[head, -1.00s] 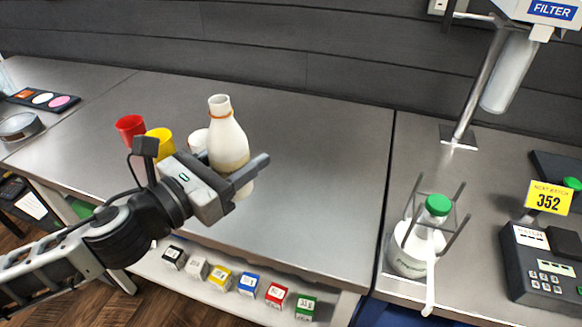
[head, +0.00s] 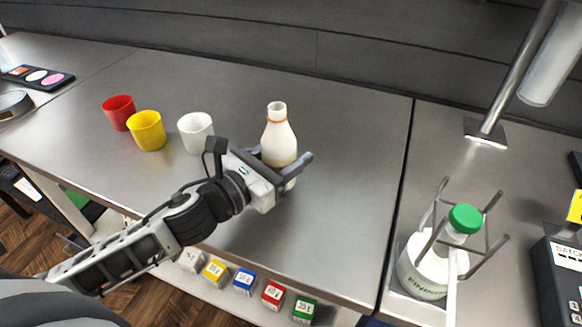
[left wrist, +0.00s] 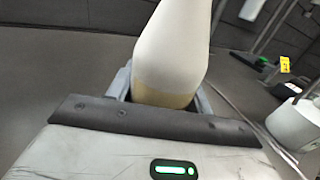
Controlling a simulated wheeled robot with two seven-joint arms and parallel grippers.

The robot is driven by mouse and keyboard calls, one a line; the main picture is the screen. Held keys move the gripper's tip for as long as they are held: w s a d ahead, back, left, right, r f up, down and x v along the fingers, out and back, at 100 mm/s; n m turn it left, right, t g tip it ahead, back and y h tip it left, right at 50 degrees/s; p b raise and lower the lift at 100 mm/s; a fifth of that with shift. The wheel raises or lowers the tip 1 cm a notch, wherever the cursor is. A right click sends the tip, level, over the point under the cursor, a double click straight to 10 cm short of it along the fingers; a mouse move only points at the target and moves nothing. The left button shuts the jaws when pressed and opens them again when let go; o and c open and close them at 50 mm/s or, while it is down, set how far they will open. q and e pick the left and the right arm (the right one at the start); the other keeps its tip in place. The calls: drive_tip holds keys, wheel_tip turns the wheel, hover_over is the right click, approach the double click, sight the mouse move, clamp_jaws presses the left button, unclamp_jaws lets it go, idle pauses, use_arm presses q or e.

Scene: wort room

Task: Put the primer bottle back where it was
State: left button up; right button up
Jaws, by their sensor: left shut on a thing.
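The bottle (head: 280,138) is white with an orange ring at its neck, an open top and a tan lower part. My left gripper (head: 284,170) is shut on its lower body and holds it upright over the steel table. I cannot tell whether its base touches the table. In the left wrist view the bottle (left wrist: 175,50) stands between the fingers (left wrist: 163,90), its top cut off by the frame. No label naming it as primer shows. My right gripper is not in view.
A red cup (head: 118,112), a yellow cup (head: 147,130) and a white cup (head: 195,132) stand left of the bottle. A green-capped bottle (head: 425,270) stands in a wire holder at right. Small coloured boxes (head: 244,281) line a lower shelf. The table (head: 350,150) right of the bottle is clear.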

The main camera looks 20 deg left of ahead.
use_arm(q)
wheel_tip(320, 180, down, 2)
drive_tip(key=shift+f+b, duration=0.1)
drive_tip(key=shift+b, duration=0.4)
drive_tip(key=shift+s, duration=0.15)
drive_tip(key=o, duration=1.1)
